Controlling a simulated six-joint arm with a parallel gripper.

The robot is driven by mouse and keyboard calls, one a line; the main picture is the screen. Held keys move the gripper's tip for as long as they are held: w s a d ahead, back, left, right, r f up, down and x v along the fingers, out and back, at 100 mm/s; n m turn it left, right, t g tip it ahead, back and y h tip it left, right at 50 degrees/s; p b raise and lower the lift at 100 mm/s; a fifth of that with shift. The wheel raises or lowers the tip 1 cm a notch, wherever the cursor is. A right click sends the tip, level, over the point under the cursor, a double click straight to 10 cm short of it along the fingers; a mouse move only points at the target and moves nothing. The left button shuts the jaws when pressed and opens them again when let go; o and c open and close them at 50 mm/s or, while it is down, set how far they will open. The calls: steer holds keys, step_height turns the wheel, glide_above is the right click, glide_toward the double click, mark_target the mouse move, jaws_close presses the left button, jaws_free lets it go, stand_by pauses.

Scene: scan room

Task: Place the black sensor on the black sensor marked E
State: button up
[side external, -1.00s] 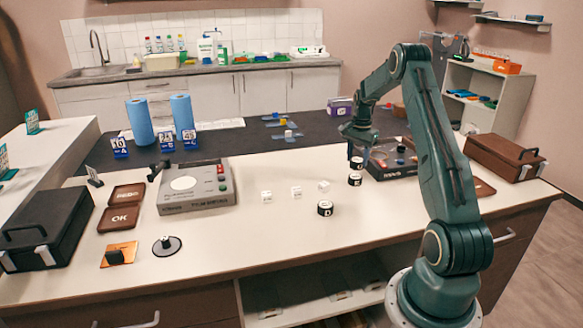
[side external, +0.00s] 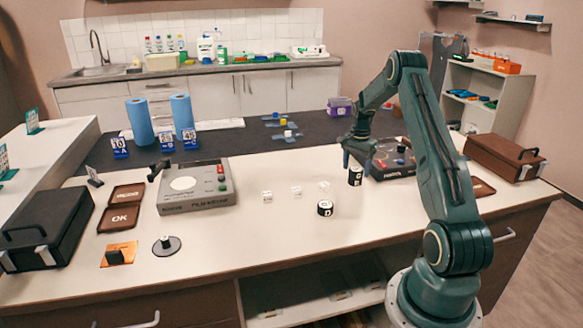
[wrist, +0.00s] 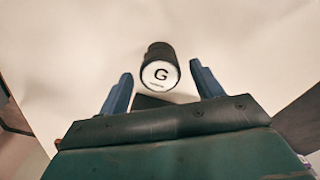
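Two short black cylindrical sensors stand stacked on the white table. The upper black sensor (side external: 356,170) rests on the lower black sensor (side external: 355,181), whose letter is too small to read. In the wrist view the upper sensor's white top is marked G (wrist: 160,74); the one under it is mostly hidden. My gripper (side external: 358,163) is just above and around the stack. Its blue fingers are open, with a visible gap on each side of the G sensor in the wrist view (wrist: 160,88). Another black sensor (side external: 325,208) stands alone at the front left of the stack.
A dark case (side external: 395,160) lies close behind and right of the stack. Three small white cubes (side external: 296,190) stand to the left. A grey device (side external: 195,198) is further left, and a brown case (side external: 503,156) at the right. The table's front middle is clear.

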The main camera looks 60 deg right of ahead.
mark_target(354, 169)
step_height(354, 169, up, 12)
steer(key=shift+r, duration=0.15)
stand_by(0.8)
stand_by(0.4)
steer(key=w+a+r+n+t, duration=0.1)
steer(key=a+r+n, duration=0.3)
steer(key=a, duration=0.5)
steer(key=w+a+r+n+h, duration=0.1)
steer(key=a+r+n, duration=0.1)
steer(key=a+r, duration=0.55)
steer(key=w+a+r+n+t, duration=0.1)
steer(key=a+r+n, duration=0.2)
steer(key=a, duration=0.7)
steer(key=s+a+f+n+t+y, duration=0.1)
steer(key=s+a+f+n+t, duration=0.1)
steer(key=s+a+n, duration=0.9)
steer(key=shift+s+a+t, duration=0.8)
steer(key=shift+s+a, duration=1.85)
steer(key=shift+a, duration=1.9)
